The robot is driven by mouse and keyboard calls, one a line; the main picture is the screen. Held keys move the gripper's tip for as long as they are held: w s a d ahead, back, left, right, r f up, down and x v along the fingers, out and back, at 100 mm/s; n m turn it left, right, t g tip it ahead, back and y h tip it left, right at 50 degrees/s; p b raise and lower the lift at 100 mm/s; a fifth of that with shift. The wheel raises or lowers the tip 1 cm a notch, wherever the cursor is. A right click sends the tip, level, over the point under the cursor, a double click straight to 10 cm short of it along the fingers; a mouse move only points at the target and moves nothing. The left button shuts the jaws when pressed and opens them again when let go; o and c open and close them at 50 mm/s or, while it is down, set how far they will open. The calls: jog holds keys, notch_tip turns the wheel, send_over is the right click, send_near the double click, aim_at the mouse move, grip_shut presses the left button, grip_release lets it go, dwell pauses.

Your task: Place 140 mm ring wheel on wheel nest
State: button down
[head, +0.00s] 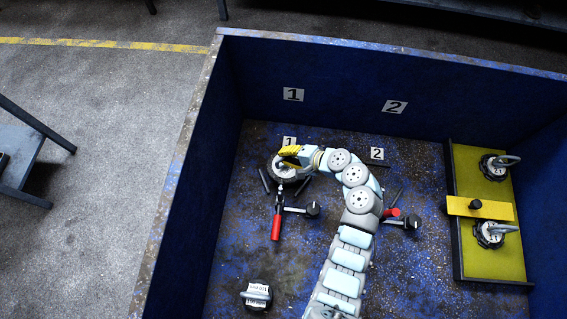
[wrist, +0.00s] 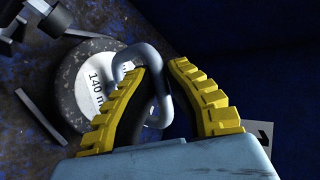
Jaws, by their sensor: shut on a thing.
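The ring wheel (head: 283,173), a dark round disc with a pale face, is at nest 1 in the head view. In the wrist view the wheel (wrist: 78,88) shows a white label reading "140 m", partly covered. My yellow-padded gripper (head: 291,155) is shut on the wheel's grey bent handle (wrist: 127,60), which passes between the pads in the wrist view. Dark bars of the wheel nest (head: 264,181) show beside the wheel, with another bar (wrist: 42,117) in the wrist view. I cannot tell whether the wheel rests on the nest or hangs just above it.
A red-handled clamp (head: 276,226) stands just in front of nest 1. Nest 2 (head: 393,197) has another clamp (head: 405,220). A labelled wheel (head: 257,296) lies near the front. A yellow-green board (head: 490,262) at right bears two handled wheels. Blue walls (head: 330,85) enclose the floor.

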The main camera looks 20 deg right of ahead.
aim_at(284, 168)
jog(key=shift+a+f, duration=0.25)
jog(key=f, duration=0.1)
jog(key=f+b, duration=0.1)
jog(key=f, duration=0.1)
jog(key=shift+s+a, duration=0.2)
jog(key=shift+a, duration=0.15)
jog(key=shift+w+d+f, duration=0.1)
jog(key=shift+d+f, duration=0.05)
jog(key=shift+f, duration=0.05)
jog(key=shift+f+b, duration=0.1)
jog(key=shift+b, duration=0.2)
jog(key=c, duration=1.2)
grip_release()
jog(key=shift+c, duration=0.2)
jog(key=p+v, duration=0.3)
jog(key=v, duration=0.9)
